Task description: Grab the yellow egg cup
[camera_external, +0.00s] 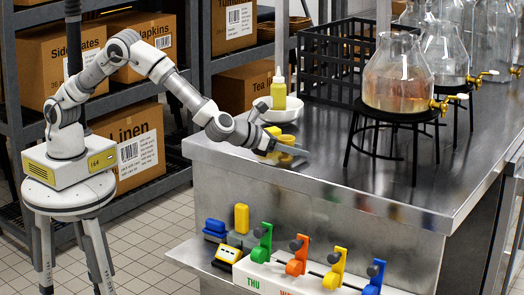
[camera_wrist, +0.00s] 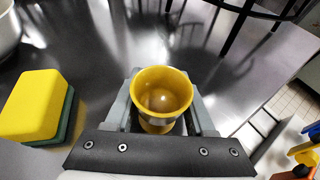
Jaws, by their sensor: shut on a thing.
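The yellow egg cup (camera_wrist: 163,125) stands upright between the two grey fingers of my gripper (camera_wrist: 163,108) in the wrist view. The fingers press against it from the left and right, and its round rim shows above them. The inside of the cup looks empty. In the external view my gripper (camera_external: 287,150) is low over the steel counter near its front left edge, with the egg cup partly hidden there. I cannot tell whether the cup's foot touches the counter.
A yellow and green sponge (camera_wrist: 30,105) lies left of the cup in the wrist view. A white bowl (camera_external: 292,110) with a yellow bottle (camera_external: 278,93) is behind. Glass dispensers (camera_external: 398,80) on black stands are to the right.

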